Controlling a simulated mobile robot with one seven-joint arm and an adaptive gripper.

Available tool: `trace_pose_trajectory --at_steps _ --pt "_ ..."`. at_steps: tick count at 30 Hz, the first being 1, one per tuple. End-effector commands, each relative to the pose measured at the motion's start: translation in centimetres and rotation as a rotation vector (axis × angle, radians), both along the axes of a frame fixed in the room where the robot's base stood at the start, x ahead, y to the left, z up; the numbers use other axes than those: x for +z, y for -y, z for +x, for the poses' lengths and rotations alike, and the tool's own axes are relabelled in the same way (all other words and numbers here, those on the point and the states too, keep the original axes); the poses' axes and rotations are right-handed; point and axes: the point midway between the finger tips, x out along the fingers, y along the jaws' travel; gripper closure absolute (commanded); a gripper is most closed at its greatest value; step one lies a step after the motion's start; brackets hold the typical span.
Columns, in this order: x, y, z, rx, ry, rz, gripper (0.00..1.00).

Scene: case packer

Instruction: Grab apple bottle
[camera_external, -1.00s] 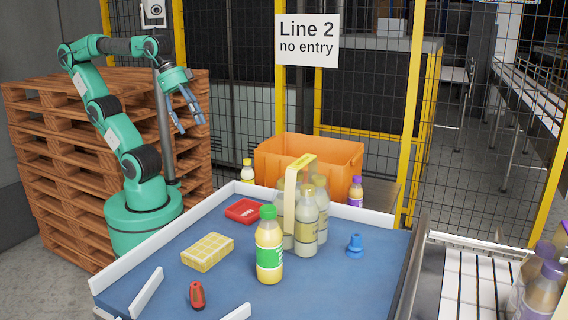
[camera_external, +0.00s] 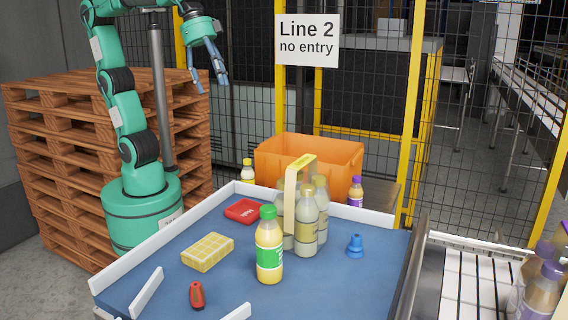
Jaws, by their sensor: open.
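A bottle of pale yellow juice with a green cap and green label (camera_external: 269,246), which looks like the apple bottle, stands upright on the blue table (camera_external: 236,292). Just behind it is a carrier pack of bottles with a pale yellow handle (camera_external: 291,200) and yellow-capped bottles (camera_external: 307,222). My gripper (camera_external: 208,84) is open and empty, high above and behind the table at the upper left, far from the green-capped bottle. Its fingers point down.
On the table lie a yellow box (camera_external: 207,252), a red tray (camera_external: 242,210), a red-orange item (camera_external: 197,295) and a blue suction-cup-like piece (camera_external: 355,246). White rails (camera_external: 280,195) edge the table. An orange crate (camera_external: 335,155) stands behind, beside a purple-capped bottle (camera_external: 356,192).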

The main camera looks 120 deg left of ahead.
Motion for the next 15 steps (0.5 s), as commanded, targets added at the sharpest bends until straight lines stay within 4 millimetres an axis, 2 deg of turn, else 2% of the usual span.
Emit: trace_pose_trajectory --at_steps 1,6,15 --pt "0.9 0.6 1.3 -0.005 -0.012 -0.001 0.35" --pt "2.4 2.5 5.3 -0.018 -0.043 -0.002 0.35" --pt "3.8 6.4 12.2 -0.039 -0.097 -0.002 0.35"
